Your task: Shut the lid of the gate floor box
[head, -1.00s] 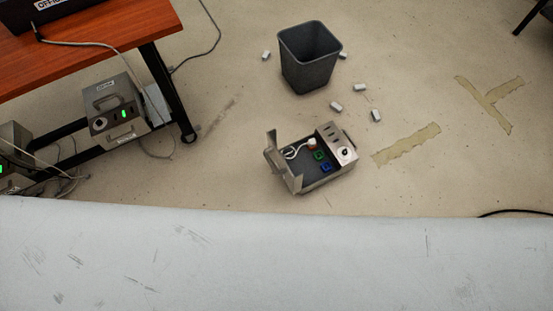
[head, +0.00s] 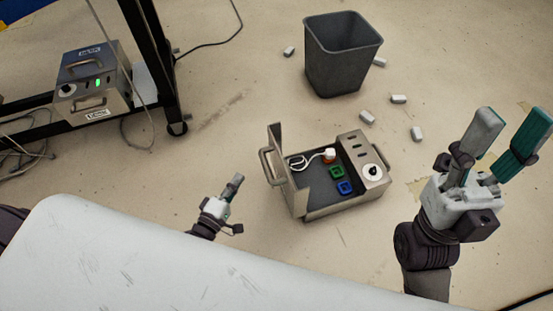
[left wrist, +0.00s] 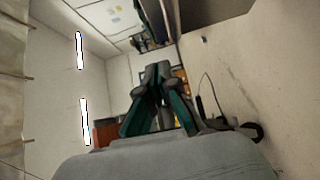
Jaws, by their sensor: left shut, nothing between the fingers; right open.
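An open metal floor box (head: 345,200) sits on the floor in the middle of the head view. Its lid (head: 275,140) stands up at the left side, beside a handle. Inside are a white coiled cord with a plug, a green piece and a blue piece; a panel with a round knob is at the right end. No readable label shows on it. My left gripper (head: 236,180) is shut and empty, left of the box and apart from it. Its shut fingers also show in the left wrist view (left wrist: 157,75). My right gripper (head: 512,122) is open and empty, right of the box.
A similar closed box (head: 95,88) with a green light sits on the desk frame's lower shelf at upper left. A grey bin (head: 340,70) stands behind the open box, with several small white pieces around it. A white surface (head: 130,265) fills the lower left.

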